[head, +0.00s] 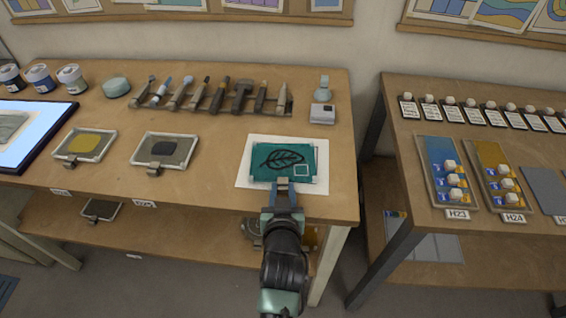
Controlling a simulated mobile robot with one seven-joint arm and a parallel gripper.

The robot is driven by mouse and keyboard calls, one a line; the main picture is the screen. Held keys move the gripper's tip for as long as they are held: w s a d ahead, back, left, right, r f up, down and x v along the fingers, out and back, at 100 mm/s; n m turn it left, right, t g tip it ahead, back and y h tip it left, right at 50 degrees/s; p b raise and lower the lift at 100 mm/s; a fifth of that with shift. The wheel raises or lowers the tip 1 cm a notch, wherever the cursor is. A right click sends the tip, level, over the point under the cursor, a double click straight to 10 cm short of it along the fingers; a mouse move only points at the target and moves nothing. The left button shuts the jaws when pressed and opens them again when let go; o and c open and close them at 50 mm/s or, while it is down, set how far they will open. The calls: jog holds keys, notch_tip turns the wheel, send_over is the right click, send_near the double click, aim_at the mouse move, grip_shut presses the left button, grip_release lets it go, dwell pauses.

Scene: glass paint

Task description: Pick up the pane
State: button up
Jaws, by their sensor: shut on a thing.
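A teal pane (262,173) with a dark leaf outline and a small pale square mark is over a white sheet (243,182) near the front right of the left table. Whether the pane rests on the sheet or is slightly raised, I cannot tell. My gripper (283,187) reaches in from the front and is shut at the middle of the pane's near edge, where a small brownish tab shows. The pane looks about level. The fingertips are partly hidden by the gripper body.
A tray with a yellow patch (84,144), a tray with a dark patch (165,150) and a lit panel (30,130) lie left. A gap separates the right table (400,150).

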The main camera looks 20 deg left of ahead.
grip_shut()
notch_tip(320, 180, up, 10)
dwell(0.5)
jog(key=shift+p, duration=0.75)
